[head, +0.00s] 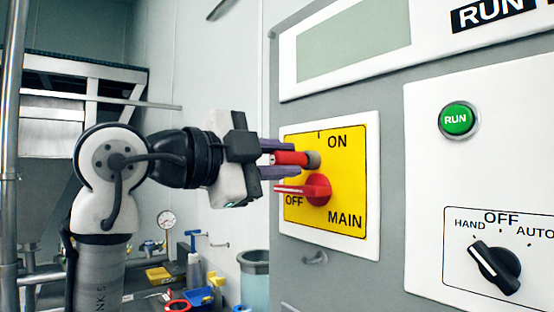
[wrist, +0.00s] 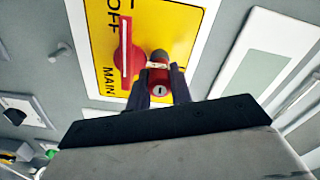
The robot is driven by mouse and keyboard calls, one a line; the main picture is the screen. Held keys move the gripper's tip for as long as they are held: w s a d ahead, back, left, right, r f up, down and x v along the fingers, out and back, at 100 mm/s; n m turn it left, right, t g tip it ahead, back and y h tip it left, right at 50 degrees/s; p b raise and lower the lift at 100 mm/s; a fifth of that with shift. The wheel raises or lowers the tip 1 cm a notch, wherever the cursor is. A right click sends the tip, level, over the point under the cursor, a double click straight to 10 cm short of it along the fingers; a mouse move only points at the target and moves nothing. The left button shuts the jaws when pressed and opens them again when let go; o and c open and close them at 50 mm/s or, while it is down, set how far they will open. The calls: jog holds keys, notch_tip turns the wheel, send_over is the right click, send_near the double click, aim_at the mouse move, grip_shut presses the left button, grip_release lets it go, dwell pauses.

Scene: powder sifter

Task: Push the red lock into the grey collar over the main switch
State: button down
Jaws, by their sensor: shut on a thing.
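The red lock (head: 290,158) is a short red cylinder held between the dark fingers of my gripper (head: 281,159), which is shut on it. In the wrist view the lock (wrist: 158,80) shows a keyhole on its near end. Its far end is lined up with the grey collar (head: 313,160) and very close to it. A pale band shows between the lock and the collar (wrist: 159,57); I cannot tell how far the lock is in. The red main switch (head: 318,189) is just below the collar, its handle pointing left to OFF.
The yellow MAIN plate (head: 350,185) is on the grey cabinet front. A green RUN button (head: 457,119) and a black selector (head: 495,267) are to the right. A small hook (head: 315,258) is below the plate. Tools and containers, including a blue bin (head: 255,285), stand low behind.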

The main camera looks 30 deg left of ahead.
jog(key=shift+w+d, duration=0.15)
jog(key=shift+w, duration=0.15)
jog(key=c, duration=1.2)
grip_release()
jog(key=shift+o, duration=0.2)
jog(key=b+v, duration=0.4)
jog(key=v, duration=0.9)
jog(key=shift+s+a, duration=0.2)
jog(key=shift+s, duration=0.15)
